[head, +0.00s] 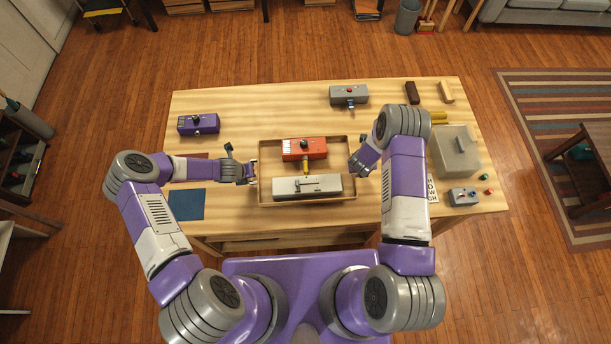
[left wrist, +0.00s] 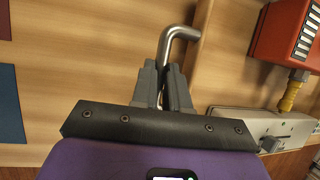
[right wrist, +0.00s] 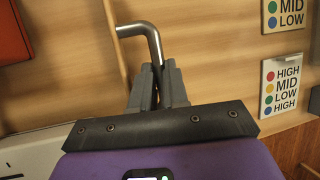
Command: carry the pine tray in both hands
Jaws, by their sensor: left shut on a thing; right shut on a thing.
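The pine tray (head: 272,163) is at the middle of the table, its long sides running left to right. It holds an orange box (head: 304,149) with a black knob, a grey box with a lever (head: 307,187), and a yellow piece (head: 306,168) between them. My left gripper (head: 252,171) is shut on the tray's left bent metal handle (left wrist: 184,32). My right gripper (head: 358,165) is shut on the right metal handle (right wrist: 138,29). Whether the tray's underside touches the table cannot be told.
On the table (head: 230,110) stand a purple box (head: 198,124), a grey box (head: 348,95), a grey case (head: 456,150) and a small control box (head: 463,196). A blue mat (head: 187,204) lies at the left. The table behind the tray is mostly bare.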

